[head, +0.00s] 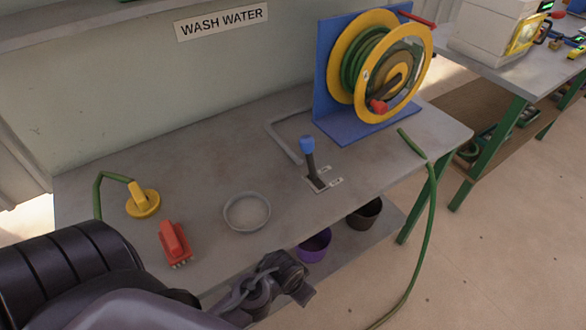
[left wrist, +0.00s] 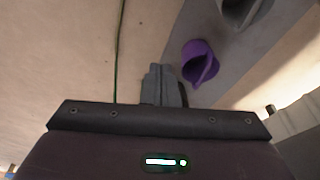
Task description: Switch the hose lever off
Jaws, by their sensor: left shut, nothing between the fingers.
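The hose lever (head: 310,163) stands on the grey bench, a dark stick with a blue knob on top, rising from a slotted plate between two small white labels too small to read. It leans slightly toward the back left. My left gripper (head: 301,288) is in front of the bench's front edge, below and left of the lever and apart from it. In the left wrist view its fingers (left wrist: 163,84) are shut with nothing between them. The lever is not in the left wrist view. My right gripper is not in view.
The blue and yellow hose reel (head: 330,75) stands behind the lever, with a green hose (head: 429,215) hanging off the right. A grey dish (head: 246,211), red plug (head: 173,241) and yellow fitting (head: 143,201) lie left. Purple (head: 315,246) and dark (head: 364,213) pots sit on the lower shelf.

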